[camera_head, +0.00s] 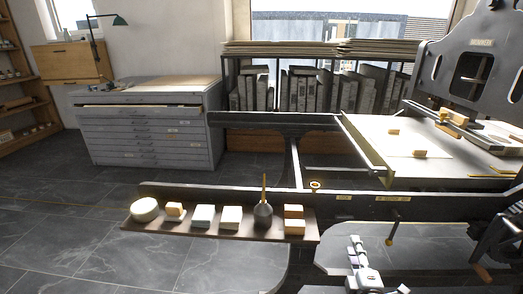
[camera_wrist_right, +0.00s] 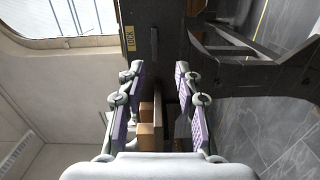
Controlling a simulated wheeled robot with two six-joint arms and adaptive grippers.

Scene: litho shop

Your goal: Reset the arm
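My right gripper (camera_head: 357,252) is at the bottom of the head view, right of the ledge with the small blocks and in front of the press frame. In the right wrist view its two purple-padded fingers (camera_wrist_right: 160,72) stand apart with nothing held between them. Tan blocks (camera_wrist_right: 146,122) on the ledge show beyond the gap, near the left finger. My left gripper is not in either view.
A dark ledge (camera_head: 150,224) holds a round cream tub (camera_head: 145,209), several pale blocks and a dark pot (camera_head: 263,215) with a stick. The press bed (camera_head: 375,165) is at right. A drawer cabinet (camera_head: 150,140) stands behind; grey floor is clear at left.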

